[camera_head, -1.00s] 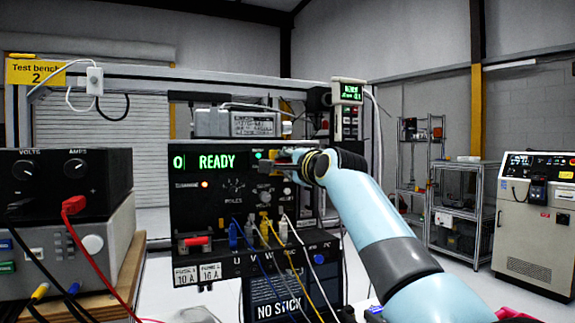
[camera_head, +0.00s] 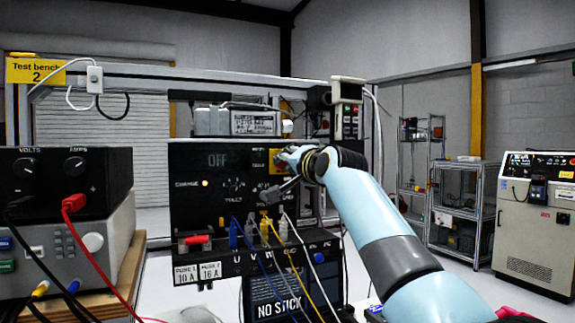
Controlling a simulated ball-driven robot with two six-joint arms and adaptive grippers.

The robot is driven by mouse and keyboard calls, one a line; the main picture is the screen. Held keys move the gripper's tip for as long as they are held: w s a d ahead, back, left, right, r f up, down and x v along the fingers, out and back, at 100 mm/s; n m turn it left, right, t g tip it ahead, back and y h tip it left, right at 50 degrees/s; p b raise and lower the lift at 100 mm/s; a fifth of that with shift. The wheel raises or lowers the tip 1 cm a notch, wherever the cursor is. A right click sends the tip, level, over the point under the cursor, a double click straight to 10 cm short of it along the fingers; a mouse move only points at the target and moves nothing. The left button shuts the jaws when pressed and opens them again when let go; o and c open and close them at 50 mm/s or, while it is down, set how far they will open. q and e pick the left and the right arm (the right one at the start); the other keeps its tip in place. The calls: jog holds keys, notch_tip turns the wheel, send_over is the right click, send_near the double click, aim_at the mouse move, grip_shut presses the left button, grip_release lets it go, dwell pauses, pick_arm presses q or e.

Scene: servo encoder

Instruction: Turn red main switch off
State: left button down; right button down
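The black control panel (camera_head: 205,215) stands in the middle of the camera_head view. Its display (camera_head: 217,160) reads a dim "OFF". A yellow plate (camera_head: 274,168) sits at the panel's upper right; any red switch knob on it is mostly hidden by my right gripper. My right gripper (camera_head: 277,174) is right in front of this plate, its fingers spread apart, one high and one low. I see nothing held between them. Whether a finger touches the switch cannot be told. My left gripper is not in view.
A red handle (camera_head: 197,240) sits at the panel's lower left. Blue, yellow and white cables (camera_head: 283,229) hang from sockets below my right gripper. A power supply (camera_head: 68,184) with red and black leads stands at the left. Shelves and a cabinet (camera_head: 535,225) are far right.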

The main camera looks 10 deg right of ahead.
jog(key=n+b, duration=0.3)
jog(key=n, duration=0.7)
jog(key=shift+f, duration=0.15)
jog(key=shift+n, duration=0.5)
jog(key=c, duration=1.3)
grip_release()
jog(key=shift+c, duration=0.2)
jog(key=s+d, duration=0.2)
jog(key=s, duration=0.9)
jog(key=shift+s+d, duration=0.15)
jog(key=shift+s, duration=0.25)
